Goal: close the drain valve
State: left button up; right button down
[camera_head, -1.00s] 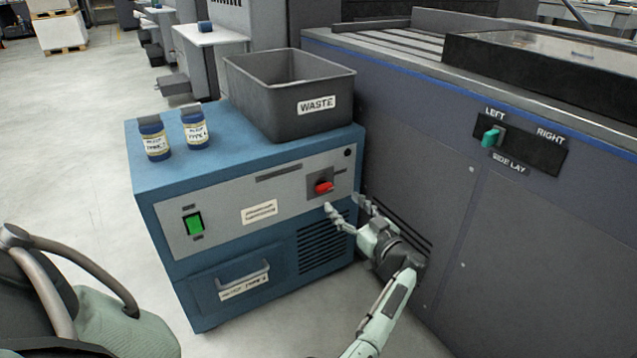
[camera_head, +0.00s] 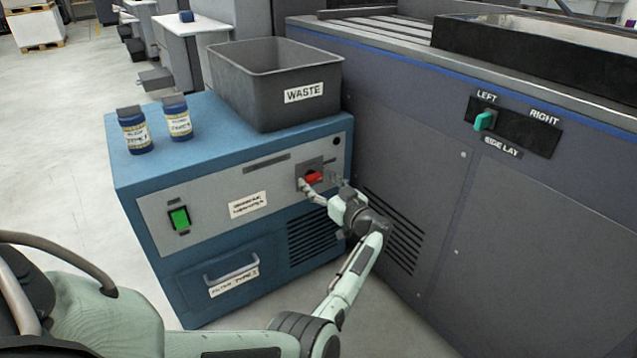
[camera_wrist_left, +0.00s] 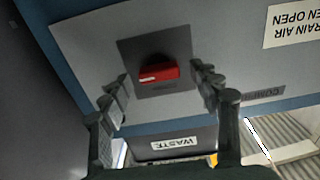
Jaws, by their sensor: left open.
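The drain valve shows as a red handle (camera_head: 313,177) on a dark square plate, on the grey front panel of the blue cabinet (camera_head: 225,270). In the wrist view the red handle (camera_wrist_left: 157,73) lies roughly crosswise. My left gripper (camera_head: 319,182) is in front of the valve, open. In the wrist view its two fingers (camera_wrist_left: 160,74) stand on either side of the handle, with gaps between. In the head view a finger hides part of the handle. My right gripper is not in view.
A grey waste bin (camera_head: 235,85) and two blue jars (camera_head: 134,138) stand on the cabinet. A green switch (camera_head: 179,219) and a drawer handle (camera_head: 232,267) are on its front. The large machine (camera_head: 400,150) with a side-lay lever (camera_head: 485,121) stands close on the right.

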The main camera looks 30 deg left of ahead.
pick_arm(q)
jog(key=shift+c, duration=0.6)
jog(key=c, duration=1)
jog(key=shift+c, duration=0.2)
